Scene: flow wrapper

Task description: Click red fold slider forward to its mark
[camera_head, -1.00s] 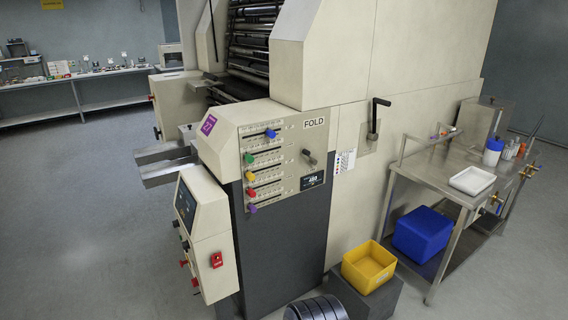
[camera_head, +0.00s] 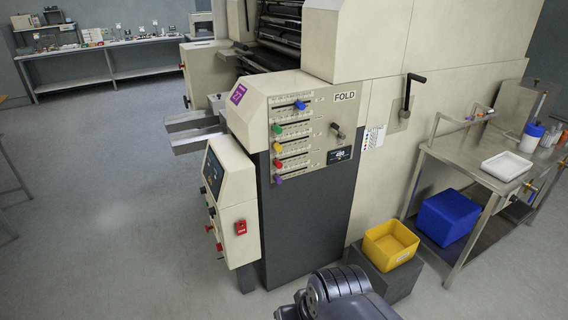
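The FOLD panel (camera_head: 318,128) is on the front of the cream machine, with several coloured sliders in horizontal scaled slots. The red slider (camera_head: 278,163) sits near the left end of its slot, below the yellow slider (camera_head: 277,147) and above the purple one (camera_head: 278,179). The green slider (camera_head: 277,130) is also at the left, and the blue slider (camera_head: 300,105) is farther right in the top slot. The mark for the red slider is too small to make out. My gripper is not in view; only part of my arm shows at the bottom.
A yellow bin (camera_head: 390,243) stands on a dark box right of the panel. A steel bench (camera_head: 468,165) with a white tray (camera_head: 506,166) and a blue bin (camera_head: 447,218) is at the right. A control box (camera_head: 231,205) juts out left below the panel. Floor at left is clear.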

